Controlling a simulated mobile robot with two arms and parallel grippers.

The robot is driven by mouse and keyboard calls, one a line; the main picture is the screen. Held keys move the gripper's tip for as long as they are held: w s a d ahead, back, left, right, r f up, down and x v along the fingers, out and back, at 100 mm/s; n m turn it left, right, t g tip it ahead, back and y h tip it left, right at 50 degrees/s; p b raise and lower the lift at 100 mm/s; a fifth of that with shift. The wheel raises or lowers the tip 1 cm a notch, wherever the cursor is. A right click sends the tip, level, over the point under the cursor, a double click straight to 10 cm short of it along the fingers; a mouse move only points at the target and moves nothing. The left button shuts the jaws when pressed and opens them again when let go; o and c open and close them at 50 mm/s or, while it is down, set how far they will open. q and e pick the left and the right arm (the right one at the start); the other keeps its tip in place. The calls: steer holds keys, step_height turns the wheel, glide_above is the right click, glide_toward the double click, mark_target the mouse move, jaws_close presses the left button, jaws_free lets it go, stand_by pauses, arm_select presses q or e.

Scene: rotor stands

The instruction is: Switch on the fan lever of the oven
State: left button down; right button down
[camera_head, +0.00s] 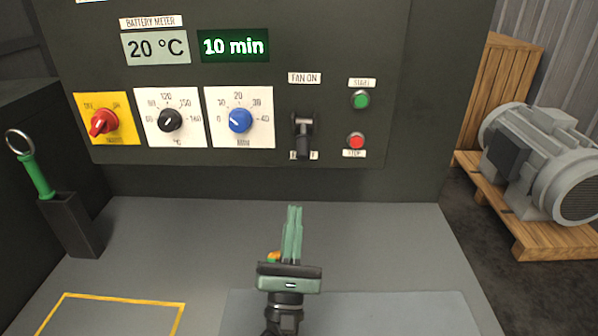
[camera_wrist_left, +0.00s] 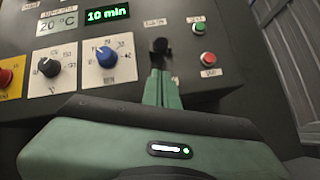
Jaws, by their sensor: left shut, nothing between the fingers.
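The oven's fan lever (camera_head: 303,134) is a black lever on the dark control panel, under a "FAN ON" label. It points down over a lower label that it partly hides. In the left wrist view the lever (camera_wrist_left: 160,48) shows just beyond my fingertips. My left gripper (camera_head: 293,208) is green, shut and empty, pointing at the panel from below the lever. In the left wrist view my left gripper (camera_wrist_left: 162,74) has its fingers together below the lever; whether they touch it I cannot tell. My right gripper is not in view.
Left of the lever are a blue dial (camera_head: 240,121), a black dial (camera_head: 169,120) and a red switch (camera_head: 103,123). Right of it are a green button (camera_head: 361,100) and a red button (camera_head: 355,141). A green-handled tool (camera_head: 37,178) stands at left. The grey worktop (camera_head: 200,240) is largely clear.

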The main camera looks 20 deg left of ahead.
mark_target(303, 140)
arm_select(q)
steer(key=shift+w+r, duration=0.1)
steer(key=p+x, duration=0.4)
steer(key=x, duration=0.5)
steer(key=shift+w+r, duration=0.25)
steer(key=shift+w, duration=0.05)
